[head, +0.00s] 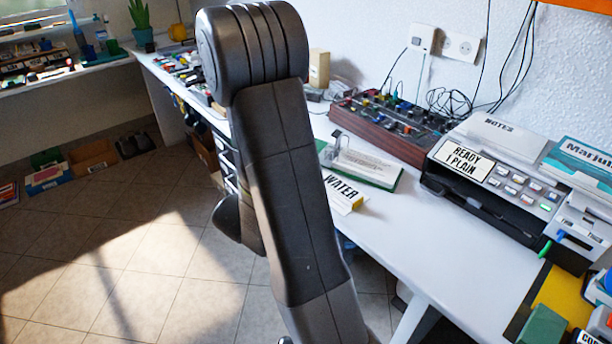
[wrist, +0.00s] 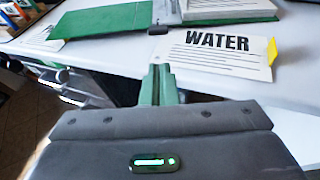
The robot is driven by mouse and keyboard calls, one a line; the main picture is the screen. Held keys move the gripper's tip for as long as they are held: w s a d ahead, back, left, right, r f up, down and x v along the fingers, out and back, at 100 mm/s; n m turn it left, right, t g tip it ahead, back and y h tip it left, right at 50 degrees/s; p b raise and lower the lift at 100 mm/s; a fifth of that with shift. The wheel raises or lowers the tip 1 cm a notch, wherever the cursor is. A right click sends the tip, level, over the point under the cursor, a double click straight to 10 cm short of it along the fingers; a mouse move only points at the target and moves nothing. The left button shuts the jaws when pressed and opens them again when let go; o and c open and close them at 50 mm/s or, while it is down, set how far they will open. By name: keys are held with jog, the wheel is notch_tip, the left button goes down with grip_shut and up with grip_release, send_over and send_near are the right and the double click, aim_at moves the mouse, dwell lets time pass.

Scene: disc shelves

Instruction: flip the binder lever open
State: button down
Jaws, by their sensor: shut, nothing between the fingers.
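An open green binder (head: 385,183) lies on the white desk, partly hidden behind my arm in the head view. The wrist view shows its green cover (wrist: 112,20) at left and white pages at right. Metal lever hardware (wrist: 167,12) stands between them, with a dark tip (wrist: 158,30) at the binder's near edge. In the head view the metal piece (head: 338,142) rises at the pages' left end. My gripper (wrist: 160,70) is shut and empty, its green fingers pointing toward that dark tip, apparently with a gap. The gripper is hidden in the head view.
A WATER card (wrist: 218,50) with a yellow end lies just right of my fingertips. A mixer-like box (head: 395,125) stands behind the binder, and a grey printer-like machine (head: 510,185) stands right. The desk (head: 425,250) in front is clear.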

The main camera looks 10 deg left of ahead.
jog(key=x, duration=1)
jog(key=shift+d, duration=0.1)
jog(key=shift+r, duration=0.1)
